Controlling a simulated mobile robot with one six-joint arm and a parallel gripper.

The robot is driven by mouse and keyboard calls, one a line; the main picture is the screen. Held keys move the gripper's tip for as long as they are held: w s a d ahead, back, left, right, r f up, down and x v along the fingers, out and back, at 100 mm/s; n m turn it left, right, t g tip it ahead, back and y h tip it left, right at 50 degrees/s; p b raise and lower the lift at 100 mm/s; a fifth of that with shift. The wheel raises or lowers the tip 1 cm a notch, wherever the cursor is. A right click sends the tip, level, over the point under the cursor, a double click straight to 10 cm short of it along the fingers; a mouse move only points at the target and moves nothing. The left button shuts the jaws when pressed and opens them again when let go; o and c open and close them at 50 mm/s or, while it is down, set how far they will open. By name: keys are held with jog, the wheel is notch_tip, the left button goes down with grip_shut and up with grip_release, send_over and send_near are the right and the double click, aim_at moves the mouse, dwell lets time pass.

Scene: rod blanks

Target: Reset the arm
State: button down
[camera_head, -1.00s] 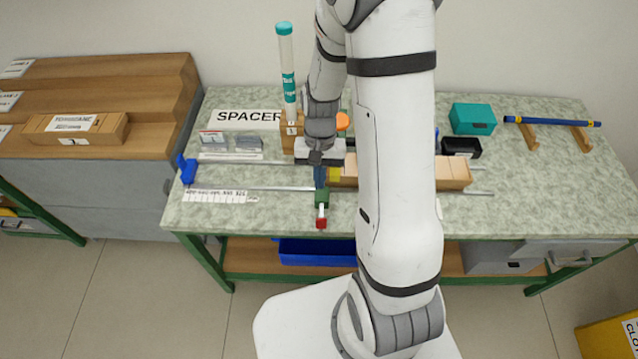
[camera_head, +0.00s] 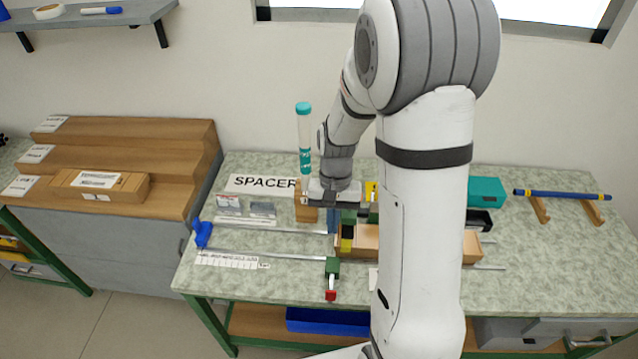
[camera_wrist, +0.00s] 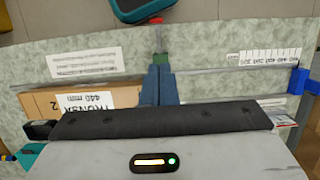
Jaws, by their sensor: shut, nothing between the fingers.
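My gripper (camera_head: 335,222) is above the workbench (camera_head: 570,265), with its fingers pointing down. In the wrist view its blue-grey fingers (camera_wrist: 159,70) are together with nothing between them. Beyond the fingertips, in the wrist view, is the clamp's green block with a red-ended handle (camera_wrist: 160,45). The green block (camera_head: 332,266) also shows in the head view, in front of the gripper. The clamp's blue end (camera_head: 203,235) is at the bench's left. My arm's upper links hide part of the bench's middle.
A clear tube with a teal cap (camera_head: 304,140) stands just behind left. A teal box (camera_head: 487,191) and a blue rod on wooden rests (camera_head: 560,194) are at the right. A stepped wooden stand (camera_head: 150,155) is left.

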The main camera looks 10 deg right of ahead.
jog(key=s+r+n+t+b, duration=0.3)
jog(key=s+r+t+b, duration=0.3)
jog(key=s, duration=0.6)
notch_tip(320, 180, up, 3)
jog(key=shift+s+a+r+n+h+b, duration=0.1)
jog(key=shift+s+a+n+h+b, duration=0.2)
jog(key=shift+b, duration=0.9)
